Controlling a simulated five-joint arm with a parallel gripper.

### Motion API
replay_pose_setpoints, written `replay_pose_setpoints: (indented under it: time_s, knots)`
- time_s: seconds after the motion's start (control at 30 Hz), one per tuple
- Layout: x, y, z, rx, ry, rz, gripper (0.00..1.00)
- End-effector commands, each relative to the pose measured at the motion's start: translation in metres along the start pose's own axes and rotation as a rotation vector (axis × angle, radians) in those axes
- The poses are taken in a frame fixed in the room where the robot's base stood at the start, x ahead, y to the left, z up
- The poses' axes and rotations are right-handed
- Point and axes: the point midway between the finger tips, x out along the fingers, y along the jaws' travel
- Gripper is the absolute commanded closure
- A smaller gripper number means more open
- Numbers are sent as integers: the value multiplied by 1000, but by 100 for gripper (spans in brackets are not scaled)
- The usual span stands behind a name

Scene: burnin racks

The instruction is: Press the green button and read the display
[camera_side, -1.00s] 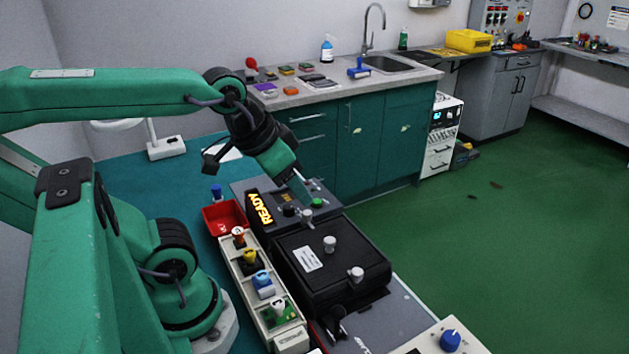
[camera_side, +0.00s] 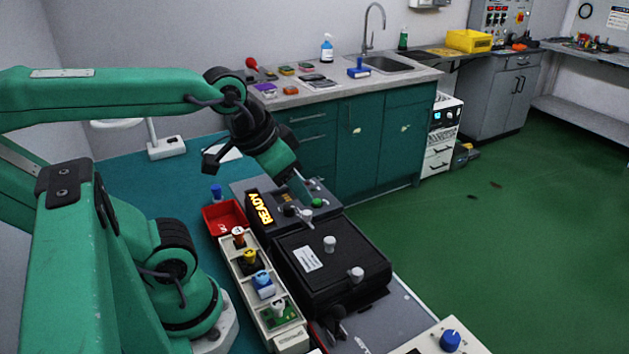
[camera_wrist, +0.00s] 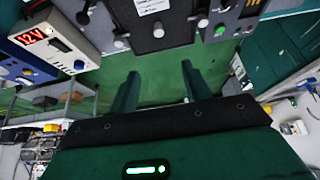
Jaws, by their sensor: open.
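The green button (camera_side: 317,202) sits on the grey tester panel (camera_side: 238,187). The panel's display (camera_side: 260,208) glows yellow and reads READY. In the wrist view the green button (camera_wrist: 220,30) lies beyond the right fingertip, toward the top. My gripper (camera_side: 304,187) is at the panel, just above and left of the button in the side view. In the wrist view my gripper (camera_wrist: 160,76) is open with nothing between its fingers. The side view does not show clearly whether a finger touches the panel.
A black lidded box (camera_side: 345,257) with knobs stands in front of the panel. A pale rack (camera_side: 232,262) of coloured parts and a red bin (camera_side: 211,215) lie left of it. A meter (camera_wrist: 50,42) reads 12 V in the wrist view.

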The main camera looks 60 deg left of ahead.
Motion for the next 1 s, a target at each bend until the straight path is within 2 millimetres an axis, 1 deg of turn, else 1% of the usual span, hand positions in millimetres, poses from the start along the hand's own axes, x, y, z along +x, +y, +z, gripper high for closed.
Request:
replay_pose_setpoints:
  time_s: [0.03, 0.23, 0.27, 1.0]
  knots:
    - [0, 0, 0, 0, 0, 0, 60]
    - [0, 0, 0, 0, 0, 0, 99]
    - [0, 0, 0, 0, 0, 0, 100]
    - [0, 0, 0, 0, 0, 0, 100]
